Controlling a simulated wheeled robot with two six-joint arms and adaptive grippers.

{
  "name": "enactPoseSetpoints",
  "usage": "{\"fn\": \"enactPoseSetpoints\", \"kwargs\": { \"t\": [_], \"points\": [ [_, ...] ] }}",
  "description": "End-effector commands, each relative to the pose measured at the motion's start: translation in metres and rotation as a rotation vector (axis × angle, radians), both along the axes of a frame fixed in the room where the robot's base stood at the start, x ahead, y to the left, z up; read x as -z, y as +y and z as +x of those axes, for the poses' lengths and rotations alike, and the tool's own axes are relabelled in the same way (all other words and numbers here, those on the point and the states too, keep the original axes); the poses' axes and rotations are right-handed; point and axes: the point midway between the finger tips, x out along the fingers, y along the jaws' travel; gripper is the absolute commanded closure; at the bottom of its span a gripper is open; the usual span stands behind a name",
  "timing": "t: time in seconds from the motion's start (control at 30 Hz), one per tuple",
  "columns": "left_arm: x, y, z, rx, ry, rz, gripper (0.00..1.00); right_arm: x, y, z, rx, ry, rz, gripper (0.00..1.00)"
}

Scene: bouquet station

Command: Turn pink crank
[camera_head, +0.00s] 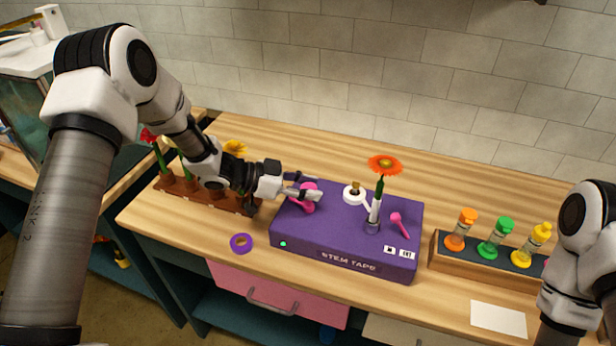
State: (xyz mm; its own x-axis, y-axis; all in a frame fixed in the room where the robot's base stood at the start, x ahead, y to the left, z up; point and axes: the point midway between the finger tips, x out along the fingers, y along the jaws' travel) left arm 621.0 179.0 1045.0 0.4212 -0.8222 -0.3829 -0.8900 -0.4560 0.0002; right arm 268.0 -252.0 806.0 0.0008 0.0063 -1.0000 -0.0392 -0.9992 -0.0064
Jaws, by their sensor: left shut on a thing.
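The purple box labelled "STEM TAPE" (300,239) sits on the wooden bench. The pink crank (304,208) is on the left part of its top, partly hidden by my left gripper (312,191). The left gripper comes in from the left and is shut on the crank, at its upper part. An orange flower (384,166) with a green stem stands upright in a pale holder (374,216) on the box. A white ring-shaped roll (353,195) is beside it. My right arm shows at the right edge, but its gripper is out of view.
A second pink piece (399,224) lies on the box's right. A purple tape roll (241,243) lies on the bench left of the box. A wooden rack (440,255) holds several coloured bottles at right, near a white card (498,319). A brown flower rack (170,189) stands behind my left arm.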

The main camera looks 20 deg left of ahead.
Motion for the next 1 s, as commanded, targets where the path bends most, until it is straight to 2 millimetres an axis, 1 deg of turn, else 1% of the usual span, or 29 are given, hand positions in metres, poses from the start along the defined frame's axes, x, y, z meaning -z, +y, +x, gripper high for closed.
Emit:
{"fn": "enactPoseSetpoints", "kwargs": {
  "t": [0.03,0.2,0.73,0.77,0.8,0.83,1.0],
  "points": [
    [-0.0022,0.0001,0.0002,0.022,0.001,0.0,0.97,-0.006,0.0,0.0,0.0,0.0,0.0,0.6],
    [-0.0006,-0.0003,-0.0001,0.086,0.0,0.0,0.97,-0.011,0.0,-0.0001,0.0,0.0,0.0,0.6],
    [0.0007,-0.0006,-0.0002,0.114,0.001,0.0,0.97,-0.0122,0.0,-0.0001,0.0,0.0,0.0,0.6],
    [0.0007,-0.0007,-0.0003,0.114,0.001,0.0,0.55,-0.0122,0.0,-0.0001,0.0,0.0,0.0,0.6],
    [0.0007,-0.0006,-0.0002,0.113,0.0,0.0,0.41,-0.0122,0.0,-0.0001,0.0,0.0,0.0,0.6],
    [0.0007,-0.0006,-0.0002,0.113,0.0,0.0,0.37,-0.0122,0.0,-0.0001,0.0,0.0,0.0,0.6],
    [0.0004,-0.0006,0.0,0.113,0.0,-0.001,0.37,-0.0123,0.0,0.0,0.0,0.0,0.0,0.6]
  ]
}}
